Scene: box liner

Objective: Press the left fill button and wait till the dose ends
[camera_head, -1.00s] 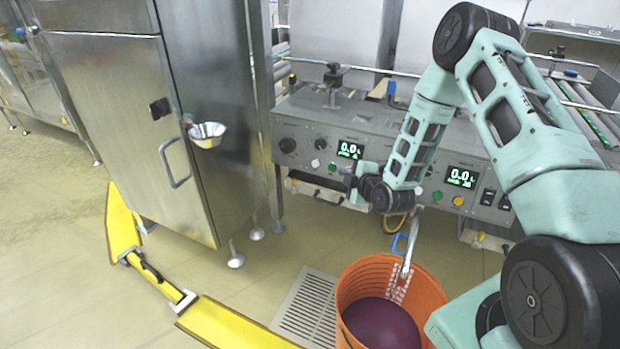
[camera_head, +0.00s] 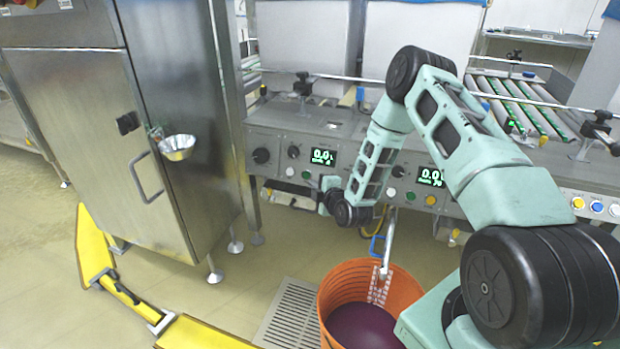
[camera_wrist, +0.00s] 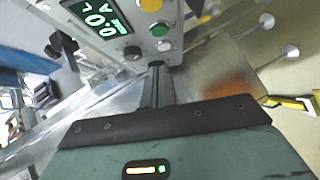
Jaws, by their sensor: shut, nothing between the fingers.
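The left station on the grey control panel (camera_head: 262,140) has a lit display (camera_head: 322,157) reading 0.0. Below it are a white button (camera_head: 291,172) and a green fill button (camera_head: 307,174). My gripper (camera_wrist: 156,66) is shut and empty, its dark fingers pointing at the panel in the wrist view. Contact cannot be told. In the head view my wrist is just right of the left buttons, and the fingertips are hard to make out.
An orange bucket (camera_head: 338,285) holding purple liquid stands below. A yellow barrier (camera_head: 190,334) lies across the floor.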

